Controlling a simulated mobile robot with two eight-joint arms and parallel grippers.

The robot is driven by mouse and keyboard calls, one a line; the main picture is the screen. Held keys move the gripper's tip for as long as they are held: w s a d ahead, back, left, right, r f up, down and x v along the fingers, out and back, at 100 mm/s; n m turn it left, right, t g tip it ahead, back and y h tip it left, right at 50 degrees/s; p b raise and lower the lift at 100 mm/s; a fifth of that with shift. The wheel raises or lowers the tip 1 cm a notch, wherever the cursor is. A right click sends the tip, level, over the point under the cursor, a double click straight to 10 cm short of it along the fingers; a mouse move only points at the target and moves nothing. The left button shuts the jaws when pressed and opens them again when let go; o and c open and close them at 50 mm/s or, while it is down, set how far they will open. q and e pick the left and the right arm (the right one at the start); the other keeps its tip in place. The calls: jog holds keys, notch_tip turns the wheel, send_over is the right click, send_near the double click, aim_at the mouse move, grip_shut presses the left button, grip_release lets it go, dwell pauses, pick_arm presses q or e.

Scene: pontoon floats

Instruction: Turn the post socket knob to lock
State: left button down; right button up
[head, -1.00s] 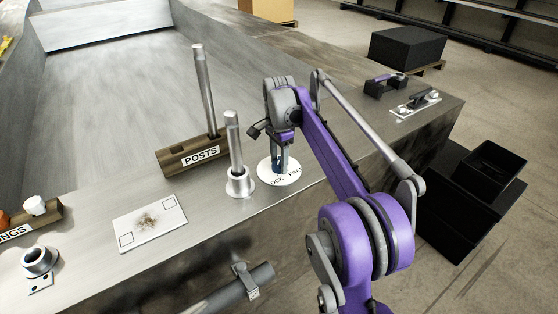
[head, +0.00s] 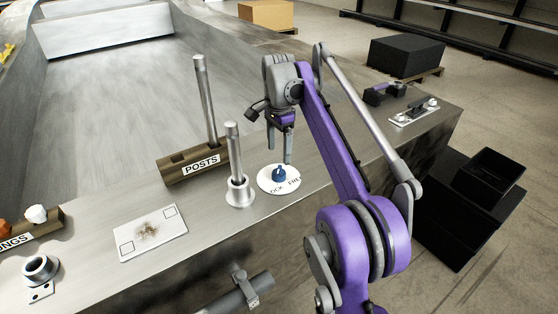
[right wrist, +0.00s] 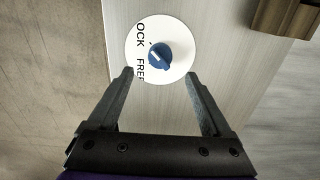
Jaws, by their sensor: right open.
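The blue knob (head: 279,174) sits on a round white dial (head: 291,186) with black lettering, on the metal ledge. In the right wrist view the knob (right wrist: 160,56) stands on the dial (right wrist: 183,45) beside the partly cropped words "OCK" and "FREE". It bears a short white mark; I cannot tell for sure which word it lines up with. My right gripper (head: 280,155) is open and empty, just above the knob and apart from it. The post socket (head: 239,193), left of the dial, holds an upright metal post (head: 234,153). My left gripper is out of view.
A wooden "POSTS" block (head: 190,166) holding one post stands behind the socket. A stained white plate (head: 149,232) and a metal ring fitting (head: 40,270) lie to the left. A bracket with a handle (head: 415,110) is at the right end. The ledge's front edge is close.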

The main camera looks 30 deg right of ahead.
notch_tip(320, 180, up, 3)
jog(key=shift+f, duration=0.1)
dwell(0.5)
jog(key=s+a+f+n+t, duration=0.3)
jog(key=s+a+f+n, duration=0.1)
jog(key=s+a+n, duration=0.6)
jog(key=s+a+f+n+t, duration=0.1)
jog(key=s+a+f+n, duration=0.1)
jog(key=s+f, duration=0.5)
jog(key=s+a+f+n+t, duration=0.2)
jog(key=s+f+n, duration=0.3)
jog(key=s+f, duration=0.3)
jog(key=shift+s+a, duration=0.4)
jog(key=shift+a, duration=0.05)
